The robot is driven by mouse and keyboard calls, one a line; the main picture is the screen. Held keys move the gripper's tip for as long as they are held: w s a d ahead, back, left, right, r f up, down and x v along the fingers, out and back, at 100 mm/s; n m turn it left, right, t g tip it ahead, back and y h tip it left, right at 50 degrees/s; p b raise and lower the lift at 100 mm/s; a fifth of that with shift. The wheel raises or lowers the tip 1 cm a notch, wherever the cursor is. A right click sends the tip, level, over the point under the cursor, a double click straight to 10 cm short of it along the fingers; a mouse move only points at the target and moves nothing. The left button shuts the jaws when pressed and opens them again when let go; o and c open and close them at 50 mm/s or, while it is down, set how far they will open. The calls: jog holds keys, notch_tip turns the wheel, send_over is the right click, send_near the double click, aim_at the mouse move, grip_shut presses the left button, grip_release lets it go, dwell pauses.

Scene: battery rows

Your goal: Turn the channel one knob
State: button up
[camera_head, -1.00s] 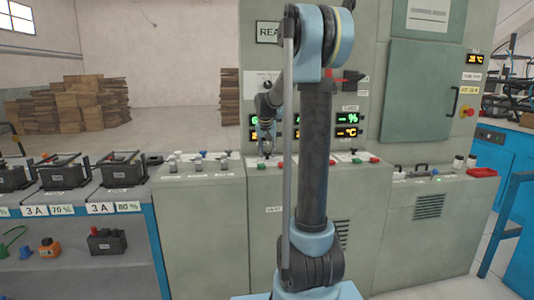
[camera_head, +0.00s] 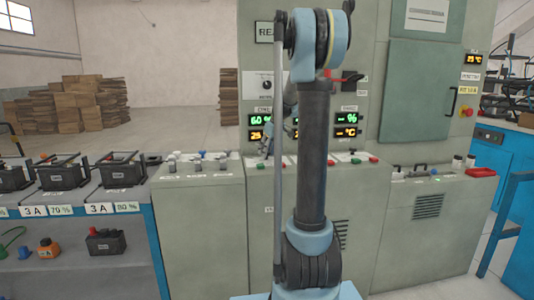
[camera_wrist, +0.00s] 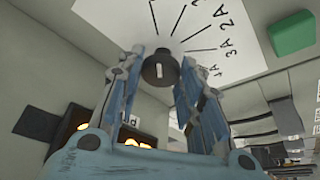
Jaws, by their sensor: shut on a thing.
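A dark round knob (camera_wrist: 160,68) with a pale mark on its face sits on a white plate with a dial in amps, in the wrist view. My gripper (camera_wrist: 162,80) has a blue finger on each side of it and is shut on it. In the head view the gripper (camera_head: 267,150) is low over the white-topped console (camera_head: 345,158), partly hidden behind my arm's rod. The knob cannot be made out there.
A green button (camera_wrist: 291,34) is close to the dial. Lit displays (camera_head: 261,120) and a separate selector dial (camera_head: 266,85) are on the upright cabinet behind. Black batteries (camera_head: 60,175) stand on the left bench.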

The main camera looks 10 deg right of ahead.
jog(key=shift+w+d+n+y, duration=0.1)
jog(key=shift+n+y, duration=0.2)
jog(key=shift+n, duration=0.5)
jog(key=shift+g, duration=0.3)
jog(key=o, duration=1)
jog(key=shift+o, duration=0.2)
jog(key=v, duration=1.2)
